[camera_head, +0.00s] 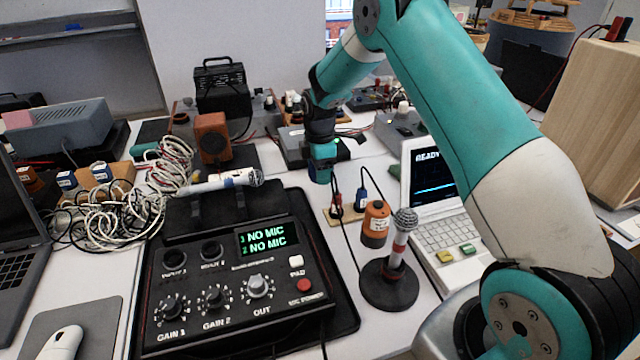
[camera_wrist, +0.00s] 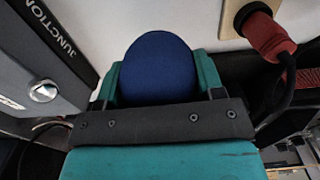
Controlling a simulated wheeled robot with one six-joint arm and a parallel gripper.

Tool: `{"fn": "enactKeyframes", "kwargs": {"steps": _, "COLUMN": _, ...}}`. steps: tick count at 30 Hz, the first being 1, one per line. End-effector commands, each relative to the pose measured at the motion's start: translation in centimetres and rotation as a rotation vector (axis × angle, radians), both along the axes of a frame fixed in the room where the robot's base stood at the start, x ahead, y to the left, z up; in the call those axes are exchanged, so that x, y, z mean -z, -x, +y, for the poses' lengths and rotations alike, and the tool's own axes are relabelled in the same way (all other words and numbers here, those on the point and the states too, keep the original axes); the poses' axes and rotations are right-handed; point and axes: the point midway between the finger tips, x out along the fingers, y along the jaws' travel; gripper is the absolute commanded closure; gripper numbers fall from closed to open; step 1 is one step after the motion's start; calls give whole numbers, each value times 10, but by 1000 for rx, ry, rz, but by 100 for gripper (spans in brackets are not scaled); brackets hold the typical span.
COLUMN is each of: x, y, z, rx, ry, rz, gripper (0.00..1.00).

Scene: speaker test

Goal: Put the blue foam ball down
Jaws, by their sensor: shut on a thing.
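The blue foam ball (camera_wrist: 158,65) shows in the wrist view, dark blue and smooth, between the two teal fingers of my gripper. My gripper (camera_head: 321,165) is shut on it. In the head view my gripper points down over the back middle of the bench, behind the microphone stand.
A grey box marked JUNCTION (camera_wrist: 45,45) and a red plug (camera_wrist: 268,35) flank my gripper. A black mixer (camera_head: 235,285), a microphone on a round stand (camera_head: 388,285), a white laptop (camera_head: 450,235) and coiled cables (camera_head: 115,215) crowd the bench. Bare white surface shows in small gaps.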

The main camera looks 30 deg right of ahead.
Motion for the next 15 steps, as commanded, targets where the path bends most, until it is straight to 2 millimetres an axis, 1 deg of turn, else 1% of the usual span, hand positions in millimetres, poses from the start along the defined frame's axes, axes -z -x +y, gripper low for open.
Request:
{"fn": "enactKeyframes", "kwargs": {"steps": 5, "x": 13, "y": 0, "z": 0, "rx": 0, "ry": 0, "rz": 1, "gripper": 60}}
{"fn": "enactKeyframes", "kwargs": {"steps": 10, "x": 39, "y": 0, "z": 0, "rx": 0, "ry": 0, "rz": 2, "gripper": 60}}
{"fn": "enactKeyframes", "kwargs": {"steps": 12, "x": 46, "y": 0, "z": 0, "rx": 1, "ry": 0, "rz": 1, "gripper": 60}}
{"fn": "enactKeyframes", "kwargs": {"steps": 15, "x": 48, "y": 0, "z": 0, "rx": 1, "ry": 0, "rz": -2, "gripper": 60}}
